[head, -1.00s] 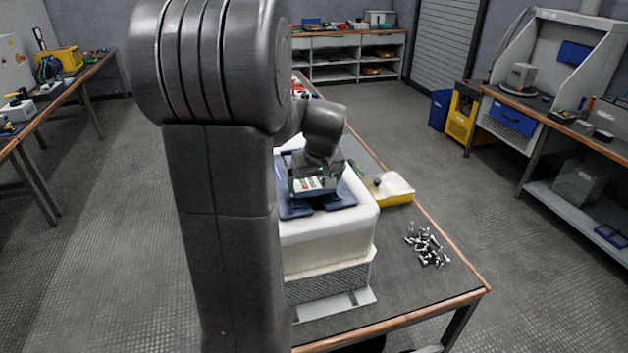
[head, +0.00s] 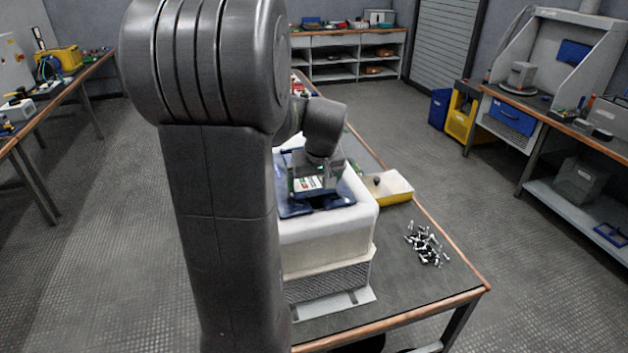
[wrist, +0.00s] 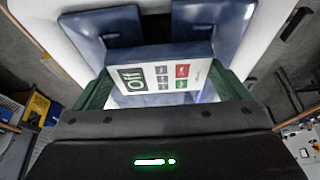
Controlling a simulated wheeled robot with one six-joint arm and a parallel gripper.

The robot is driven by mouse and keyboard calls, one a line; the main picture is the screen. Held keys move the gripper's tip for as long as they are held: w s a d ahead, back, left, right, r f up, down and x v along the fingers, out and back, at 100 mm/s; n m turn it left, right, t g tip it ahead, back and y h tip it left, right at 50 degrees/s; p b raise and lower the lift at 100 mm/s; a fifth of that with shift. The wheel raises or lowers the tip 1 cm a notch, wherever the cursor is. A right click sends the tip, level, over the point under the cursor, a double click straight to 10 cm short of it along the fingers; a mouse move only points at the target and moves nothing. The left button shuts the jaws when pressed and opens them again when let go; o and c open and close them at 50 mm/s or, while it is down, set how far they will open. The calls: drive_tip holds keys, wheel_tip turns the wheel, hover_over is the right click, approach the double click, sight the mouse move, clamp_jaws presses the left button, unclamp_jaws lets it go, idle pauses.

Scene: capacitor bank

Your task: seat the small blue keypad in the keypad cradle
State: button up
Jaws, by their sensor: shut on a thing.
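The small blue keypad (wrist: 165,80) shows in the wrist view with a pale face, a dark "Off" display and grey, red and green buttons. Its blue edge faces up in that view. My gripper (wrist: 163,88) is shut on it, with a green finger at each side. The blue keypad cradle (wrist: 110,22) lies beyond the keypad on a white housing. In the head view the keypad (head: 308,184) is in my gripper (head: 318,178) over the cradle (head: 292,207). I cannot tell whether keypad and cradle touch. The cradle is partly hidden by the keypad and gripper.
The white housing (head: 330,230) stands on a dark bench (head: 395,290). My arm hides the left side.

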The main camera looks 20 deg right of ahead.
drive_tip(key=shift+f+b, duration=0.6)
drive_tip(key=shift+f, duration=0.15)
drive_tip(key=o, duration=0.6)
drive_tip(key=shift+o, duration=0.2)
drive_tip(key=b+v, duration=0.1)
drive_tip(key=v, duration=1.3)
drive_tip(key=shift+w+a+f, duration=0.1)
drive_tip(key=shift+w, duration=0.05)
